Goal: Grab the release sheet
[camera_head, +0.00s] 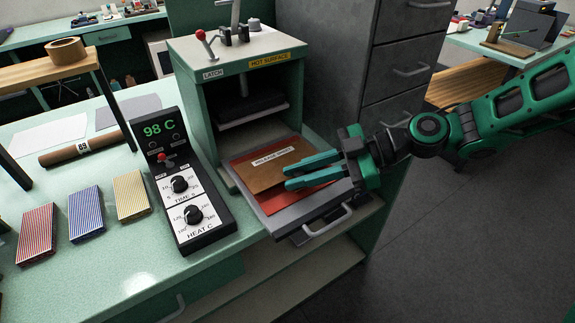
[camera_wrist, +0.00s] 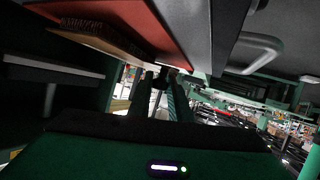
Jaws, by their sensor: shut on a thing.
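The release sheet (camera_head: 268,163) is a flat brown sheet with a white label. It lies over a red pad (camera_head: 285,199) on the pulled-out tray of the heat press. My gripper (camera_head: 288,177) reaches in from the right, its green fingers at the sheet's right side and shut on it. In the wrist view, the fingers (camera_wrist: 160,76) point towards the brown sheet (camera_wrist: 100,38), beside the red pad (camera_wrist: 135,20). The exact contact between fingertips and sheet is hard to see.
The press housing (camera_head: 205,85) stands behind the tray. The tray handle (camera_head: 328,221) sticks out in front. A control box (camera_head: 178,185) reading 98 C stands to the left. Striped blocks (camera_head: 86,211) and a brown roll (camera_head: 82,149) lie farther left. Grey drawers (camera_head: 405,70) stand behind.

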